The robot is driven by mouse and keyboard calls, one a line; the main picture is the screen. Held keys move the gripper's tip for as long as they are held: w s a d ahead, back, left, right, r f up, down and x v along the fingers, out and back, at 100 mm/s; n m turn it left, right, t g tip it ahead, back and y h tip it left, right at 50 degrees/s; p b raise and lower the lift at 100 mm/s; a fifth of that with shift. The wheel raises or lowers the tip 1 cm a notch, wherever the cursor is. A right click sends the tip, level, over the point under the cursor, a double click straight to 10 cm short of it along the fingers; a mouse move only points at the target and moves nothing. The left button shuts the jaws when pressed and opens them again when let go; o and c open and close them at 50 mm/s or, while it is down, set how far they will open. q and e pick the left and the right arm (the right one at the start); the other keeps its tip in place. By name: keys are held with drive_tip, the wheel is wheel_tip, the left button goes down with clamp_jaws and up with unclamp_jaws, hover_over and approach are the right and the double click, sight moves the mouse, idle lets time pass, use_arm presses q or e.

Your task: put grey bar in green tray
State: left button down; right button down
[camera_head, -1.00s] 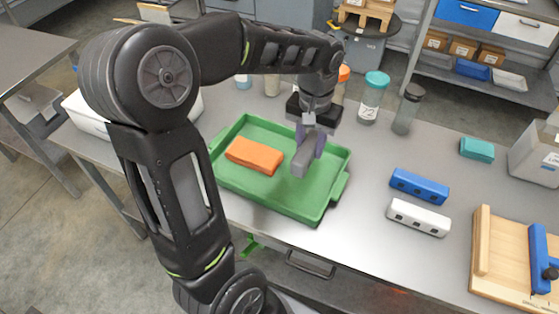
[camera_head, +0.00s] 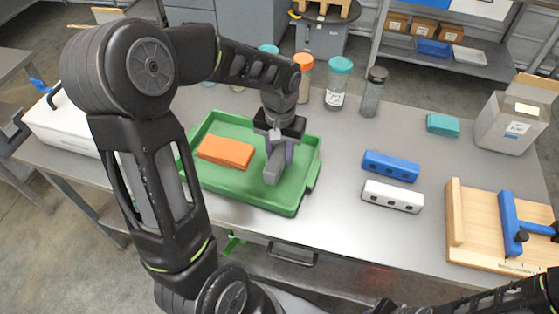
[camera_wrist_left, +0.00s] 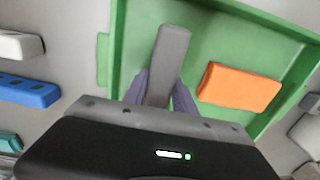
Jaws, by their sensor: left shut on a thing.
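The grey bar (camera_head: 274,167) is held by my left gripper (camera_head: 280,149), which is shut on it. The bar is over the right part of the green tray (camera_head: 290,205); I cannot tell whether it touches the tray floor. In the left wrist view the grey bar (camera_wrist_left: 168,62) sticks out from between the purple fingers of my left gripper (camera_wrist_left: 162,92), over the green tray (camera_wrist_left: 118,60). An orange block (camera_head: 226,151) lies in the tray's left part, apart from the bar; it also shows in the left wrist view (camera_wrist_left: 240,90). My right gripper does not show.
To the right of the tray lie a blue block (camera_head: 391,166) and a white block (camera_head: 392,196). A wooden board (camera_head: 490,232) with a blue handled tool stands at the far right. Several capped jars, including one with a teal lid (camera_head: 338,85), stand behind the tray.

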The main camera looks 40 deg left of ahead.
sight(280, 151)
use_arm(q)
drive_tip(key=shift+f, duration=1.7)
drive_tip(key=shift+f, duration=0.1)
drive_tip(key=shift+f, duration=0.15)
drive_tip(key=c, duration=1)
unclamp_jaws()
wheel_tip(280, 151, up, 13)
drive_tip(key=shift+f, duration=0.2)
